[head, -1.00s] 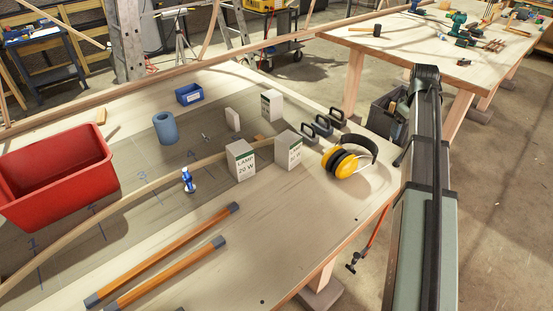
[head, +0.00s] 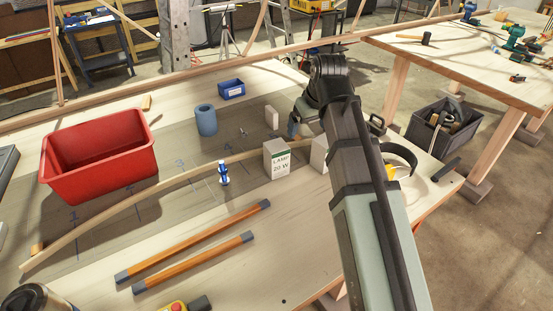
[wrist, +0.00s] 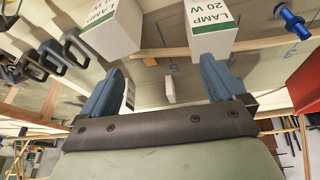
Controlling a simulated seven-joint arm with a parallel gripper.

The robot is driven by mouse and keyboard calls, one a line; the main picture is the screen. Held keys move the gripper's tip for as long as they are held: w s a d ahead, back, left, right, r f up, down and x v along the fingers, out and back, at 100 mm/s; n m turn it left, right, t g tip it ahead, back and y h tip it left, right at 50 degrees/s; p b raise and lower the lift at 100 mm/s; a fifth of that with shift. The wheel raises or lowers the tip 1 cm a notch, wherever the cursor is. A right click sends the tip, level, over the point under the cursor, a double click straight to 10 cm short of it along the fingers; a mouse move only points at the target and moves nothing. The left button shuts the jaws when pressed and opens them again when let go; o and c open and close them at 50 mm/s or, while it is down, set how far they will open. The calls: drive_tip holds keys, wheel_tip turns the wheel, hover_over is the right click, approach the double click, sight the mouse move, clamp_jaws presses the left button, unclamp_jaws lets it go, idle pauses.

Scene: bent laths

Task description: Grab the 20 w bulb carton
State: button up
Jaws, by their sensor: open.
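The 20 W lamp carton (head: 277,162) is a white box with a green LAMP label, standing upright on the bench. It shows at the top of the wrist view (wrist: 209,38). A similar carton (head: 318,153) stands just right of it, partly hidden by my arm; it also shows in the wrist view (wrist: 112,32), its wattage not clear. My gripper (wrist: 162,70) is open and empty, its blue fingers spread apart. In the head view its tip (head: 296,126) is beyond the two cartons, partly hidden by my arm. It touches neither carton in view.
A small white block (head: 272,117), a blue cylinder (head: 206,120) and a blue bin (head: 231,89) stand farther back. A red bin (head: 98,160) is at left. Yellow earmuffs (head: 399,156) lie right.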

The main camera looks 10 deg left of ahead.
sight(275, 154)
drive_tip(key=s+a, duration=0.5)
drive_tip(key=a, duration=0.1)
drive_tip(key=shift+y, duration=0.4)
drive_tip(key=shift+w+x, duration=0.15)
drive_tip(key=shift+x, duration=3.1)
drive_tip(key=shift+w+x, duration=0.1)
drive_tip(key=shift+x, duration=3.15)
drive_tip(key=shift+r, duration=0.1)
drive_tip(key=shift+c, duration=0.4)
drive_tip(key=c, duration=1)
